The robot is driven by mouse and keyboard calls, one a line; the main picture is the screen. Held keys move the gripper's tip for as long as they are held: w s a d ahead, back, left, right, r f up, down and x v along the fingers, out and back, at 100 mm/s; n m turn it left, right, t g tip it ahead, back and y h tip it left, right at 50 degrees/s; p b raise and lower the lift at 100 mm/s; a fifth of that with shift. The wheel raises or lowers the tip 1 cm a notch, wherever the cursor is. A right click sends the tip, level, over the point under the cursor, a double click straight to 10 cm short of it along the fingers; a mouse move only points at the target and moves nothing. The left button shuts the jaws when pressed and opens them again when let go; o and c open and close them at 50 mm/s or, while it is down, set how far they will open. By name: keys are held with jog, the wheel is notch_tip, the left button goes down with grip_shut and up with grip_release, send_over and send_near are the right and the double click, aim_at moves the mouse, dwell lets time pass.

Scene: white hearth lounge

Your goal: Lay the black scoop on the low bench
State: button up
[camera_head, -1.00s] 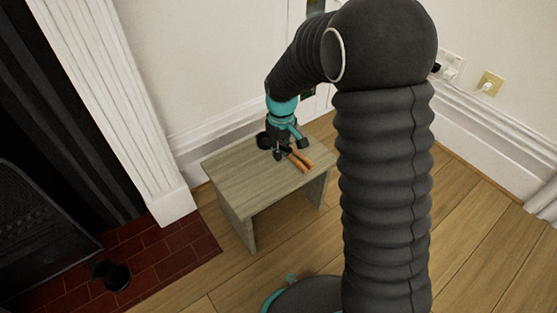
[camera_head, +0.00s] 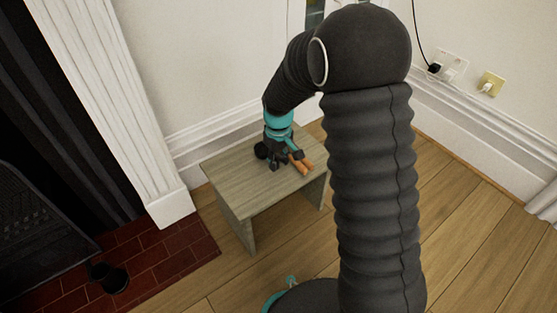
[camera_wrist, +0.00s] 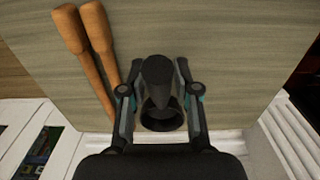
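The black scoop shows in the wrist view (camera_wrist: 158,72) between the two fingers of my gripper (camera_wrist: 160,68), its round mouth towards the palm. In the head view my gripper (camera_head: 284,160) is low over the low bench (camera_head: 235,180), near its back right part. The dark round end of the scoop (camera_head: 261,151) sticks out to the left of the fingers. My gripper looks shut on the scoop. The fingers hide part of it, and I cannot tell if it touches the bench top.
Two orange-brown wooden handles (camera_wrist: 85,45) lie on the bench beside the gripper. A black cup-like thing (camera_head: 115,280) stands on the red brick hearth (camera_head: 160,262). A white wall is behind the bench. The bench's front left half is clear.

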jog(key=shift+r, duration=0.15)
notch_tip(320, 180, up, 11)
jog(key=shift+r+p, duration=0.2)
jog(key=shift+p, duration=0.85)
jog(key=shift+r, duration=0.35)
jog(key=s+d+r+m+t, duration=0.3)
jog(key=s+d+r, duration=0.6)
jog(key=s+r, duration=0.35)
jog(key=s+d+r+m+t, duration=0.1)
jog(key=s+d+m+t, duration=0.1)
jog(key=s, duration=1.2)
jog(key=shift+s+d+m+t, duration=0.2)
jog(key=shift+d+m+t, duration=0.1)
jog(key=shift+d+m, duration=0.8)
jog(key=shift+r+n, duration=0.1)
jog(key=shift+n, duration=0.2)
